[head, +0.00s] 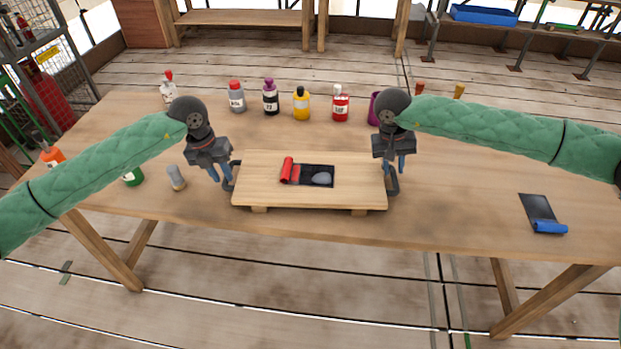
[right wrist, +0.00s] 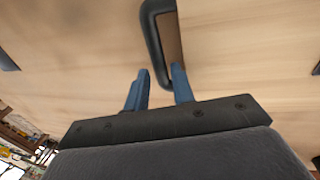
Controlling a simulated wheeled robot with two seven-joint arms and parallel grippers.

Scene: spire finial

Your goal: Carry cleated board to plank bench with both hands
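The cleated board (head: 250,190) is a pale wooden board on two cleats, lying flat on the wooden table, with a dark handle at each short end. On it lie a red roller (head: 287,170) and a dark tray with a grey oval piece (head: 322,179). My left gripper (head: 221,180) is at the left handle, its blue fingers apart. My right gripper (head: 395,172) is at the right handle. In the right wrist view the right gripper's fingers (right wrist: 160,82) are apart, with the handle (right wrist: 152,40) between them, not visibly clamped. A low wooden bench (head: 240,17) stands at the back.
The table (head: 450,210) also holds several bottles along its far side, including a yellow one (head: 301,104) and a red one (head: 340,103). A blue roller on a dark sheet (head: 540,212) lies at the right. Plank floor (head: 270,60) is clear between table and bench.

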